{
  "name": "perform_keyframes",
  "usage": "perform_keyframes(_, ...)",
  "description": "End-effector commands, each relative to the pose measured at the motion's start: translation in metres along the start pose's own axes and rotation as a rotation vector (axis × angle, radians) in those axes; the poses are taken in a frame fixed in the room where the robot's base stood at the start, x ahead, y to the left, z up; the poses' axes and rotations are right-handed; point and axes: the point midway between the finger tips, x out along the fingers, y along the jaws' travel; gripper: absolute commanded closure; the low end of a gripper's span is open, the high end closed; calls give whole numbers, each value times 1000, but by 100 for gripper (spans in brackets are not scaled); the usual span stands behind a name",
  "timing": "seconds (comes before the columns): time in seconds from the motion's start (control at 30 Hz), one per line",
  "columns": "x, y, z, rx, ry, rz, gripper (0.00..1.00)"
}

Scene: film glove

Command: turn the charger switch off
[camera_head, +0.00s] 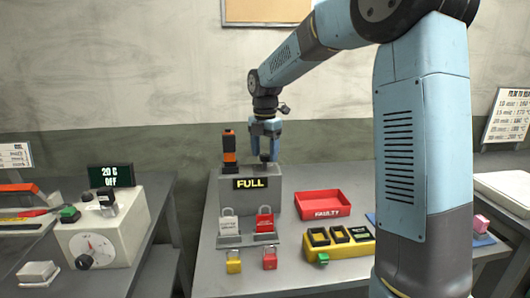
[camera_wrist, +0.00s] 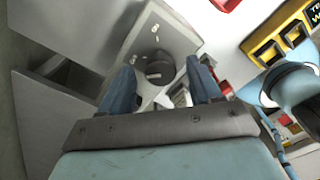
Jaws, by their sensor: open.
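The charger (camera_head: 232,205) is a grey box on the middle table, with a display reading FULL (camera_head: 257,183). A black and orange battery-like unit (camera_head: 229,152) stands upright on its top left. My gripper (camera_head: 264,158) points down over the charger's top right, fingers apart. In the wrist view, a dark round rotary switch (camera_wrist: 159,72) sits on the charger's top between the open fingers (camera_wrist: 163,63), with small pale marks near it. The fingers appear clear of the switch; I cannot tell their exact height.
A red FAULTY tray (camera_head: 322,204) and a yellow slotted box (camera_head: 340,243) stand to the right. Padlocks on a grey rack (camera_head: 247,240), plus loose yellow (camera_head: 233,262) and red (camera_head: 270,259) ones, are in front. A dial box (camera_head: 108,238) stands on the left table.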

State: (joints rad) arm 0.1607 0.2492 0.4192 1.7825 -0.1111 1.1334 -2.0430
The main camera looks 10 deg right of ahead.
Motion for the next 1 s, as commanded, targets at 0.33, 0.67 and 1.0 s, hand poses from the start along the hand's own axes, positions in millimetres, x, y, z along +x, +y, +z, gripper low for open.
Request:
perform_keyframes(0.33, -56, 1, 1, 0, -3, 3, 37)
perform_keyframes(0.67, -114, 1, 1, 1, -1, 3, 37)
perform_keyframes(1.0, -134, 0, 1, 0, 0, 1, 37)
